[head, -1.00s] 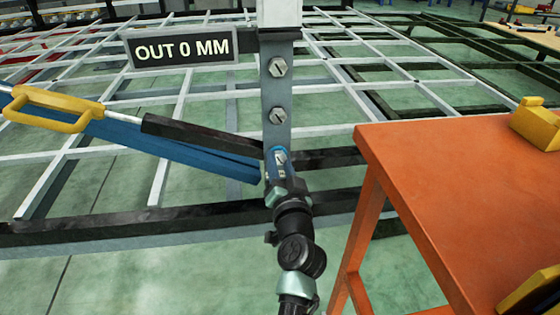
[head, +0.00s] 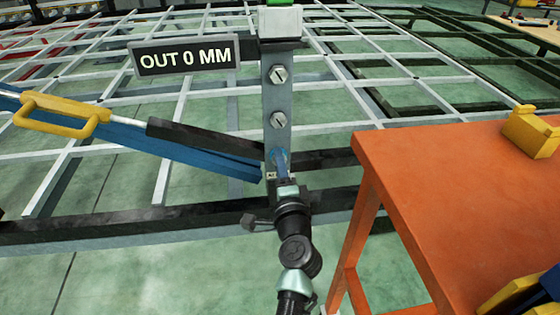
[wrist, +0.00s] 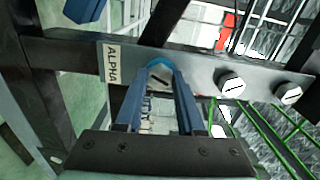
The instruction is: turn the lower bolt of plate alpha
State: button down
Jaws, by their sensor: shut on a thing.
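Plate alpha (head: 277,98) is a grey upright strip, seen sideways in the wrist view (wrist: 195,66) with an ALPHA label (wrist: 112,63) at its lower end. Two slotted pale bolts, the top one (head: 278,75) and the middle one (head: 278,120), stand clear of my gripper. In the head view my gripper mostly hides that bolt.
A sign (head: 185,57) reads OUT 0 MM at the plate's upper left. A blue bar with a yellow handle (head: 62,112) reaches the plate from the left. An orange table (head: 450,190) stands close on the right. The frame lattice spreads behind.

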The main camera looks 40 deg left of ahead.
jog(key=m+p, duration=0.5)
jog(key=m, duration=0.7)
jog(key=m+p, duration=0.4)
jog(key=m, duration=0.8)
jog(key=shift+d+f+p, duration=0.2)
jog(key=shift+p, duration=0.15)
jog(key=shift+m, duration=0.4)
jog(key=c, duration=0.9)
grip_release()
jog(key=o, duration=0.4)
jog(key=shift+r, duration=0.1)
jog(key=shift+r, duration=0.1)
